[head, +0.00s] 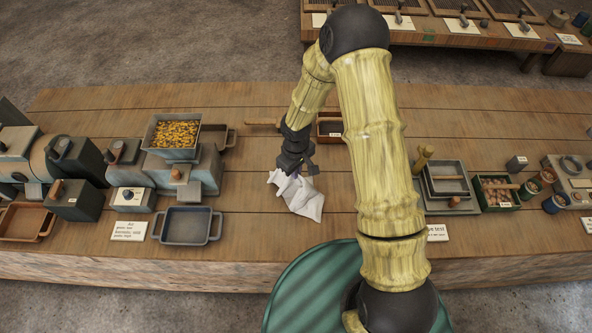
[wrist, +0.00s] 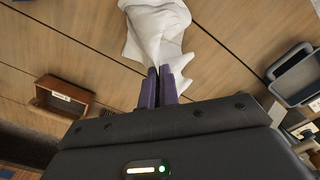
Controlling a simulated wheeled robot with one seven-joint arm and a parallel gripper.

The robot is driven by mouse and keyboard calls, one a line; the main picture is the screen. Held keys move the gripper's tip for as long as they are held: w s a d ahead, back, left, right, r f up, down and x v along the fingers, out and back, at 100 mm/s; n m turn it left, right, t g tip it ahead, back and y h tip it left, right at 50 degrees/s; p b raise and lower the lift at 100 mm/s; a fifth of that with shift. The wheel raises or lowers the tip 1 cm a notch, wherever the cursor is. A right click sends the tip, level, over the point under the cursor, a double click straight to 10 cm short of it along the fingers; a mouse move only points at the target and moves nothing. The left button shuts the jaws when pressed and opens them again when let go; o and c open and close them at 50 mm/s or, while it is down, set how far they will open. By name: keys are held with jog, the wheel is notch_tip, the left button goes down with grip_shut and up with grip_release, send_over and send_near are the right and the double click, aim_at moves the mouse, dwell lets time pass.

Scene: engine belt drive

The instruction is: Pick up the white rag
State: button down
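The white rag (head: 299,197) is at the middle of the wooden table, crumpled and drawn to a narrow peak at its upper end. In the wrist view the rag (wrist: 157,28) narrows down to my fingertips. My gripper (head: 297,174) is right over the rag's upper end. In the wrist view the two dark purple fingers of my gripper (wrist: 159,72) are close together with a fold of the rag pinched between their tips. The rest of the rag hangs or spreads beyond them. I cannot tell whether its lower edge touches the table.
A blue-grey tray (head: 187,226) and a small sign (head: 129,231) are to the left. A wooden box (head: 329,127) stands behind my gripper. A machine with a hopper of yellow pieces (head: 174,134) is farther left. Bare table (head: 247,190) lies between tray and rag.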

notch_tip(320, 180, up, 9)
jog(key=p, duration=0.7)
jog(key=shift+w+d, duration=0.1)
jog(key=w+d+f+m+b, duration=0.1)
jog(key=w+d+m+b, duration=0.1)
jog(key=d+m, duration=0.6)
jog(key=d, duration=0.5)
jog(key=shift+w+d+f+m, duration=0.2)
jog(key=shift+f+m, duration=0.1)
jog(key=shift+m, duration=0.1)
jog(key=shift+s, duration=0.1)
